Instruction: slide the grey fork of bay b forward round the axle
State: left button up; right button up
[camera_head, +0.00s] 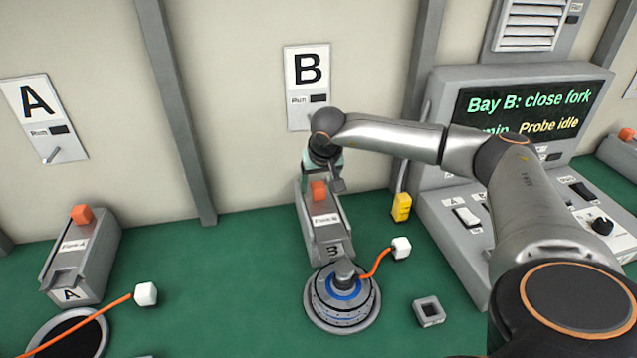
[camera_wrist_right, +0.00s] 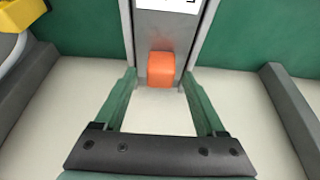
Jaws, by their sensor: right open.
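The grey fork of bay B (camera_head: 327,232) lies in its slide behind the round hub motor, with an orange knob (camera_head: 319,191) standing up on it. The hub motor (camera_head: 342,308) is a grey disc with a blue ring, and its axle stub (camera_head: 345,272) stands in the middle, just in front of the bay's B-marked front end. My right gripper (camera_head: 326,176) is at the rear of the slide, at the knob. In the right wrist view its green fingers are open on either side of the orange knob (camera_wrist_right: 161,69), with gaps showing. My left gripper is not in view.
An orange cable with a white plug (camera_head: 401,248) lies by the hub motor. A small grey socket block (camera_head: 429,312) and a yellow piece (camera_head: 402,207) are to the right. A console (camera_head: 462,240) stands further right; bay A (camera_head: 80,255) is at left.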

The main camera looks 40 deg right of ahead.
grip_shut()
dwell(0.4)
dwell(0.9)
